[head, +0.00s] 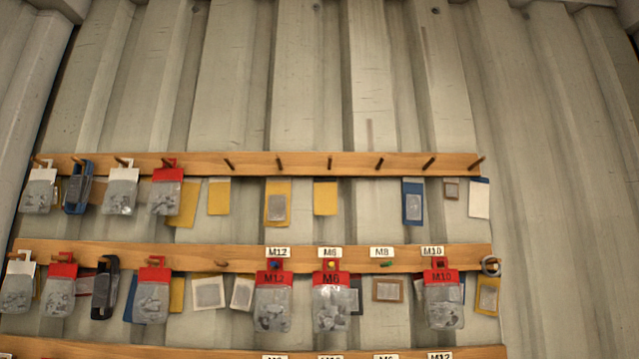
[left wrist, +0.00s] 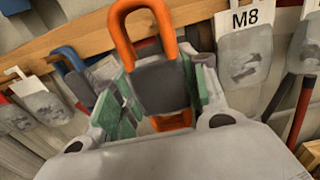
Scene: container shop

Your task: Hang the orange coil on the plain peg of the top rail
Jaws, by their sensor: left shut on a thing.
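In the left wrist view the orange coil (left wrist: 124,30) is a bright orange loop with a dark grey middle (left wrist: 160,85). My left gripper (left wrist: 160,95) is shut on it, with green-lined fingers on both sides of the dark part. The loop sticks up past the fingertips, in front of a wooden rail. The top rail (head: 255,163) runs across the head view. Its left pegs hold packs; several pegs to the right are bare, such as one (head: 330,161) near the middle. I cannot tell which is the plain peg. Neither gripper shows in the head view.
The middle rail (head: 220,258) carries red-topped bags, such as the M6 bag (head: 331,299), under white labels. A green peg (head: 385,264) under the M8 label (head: 382,252) is bare. In the left wrist view an M8 pack (left wrist: 245,45) hangs to the right.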

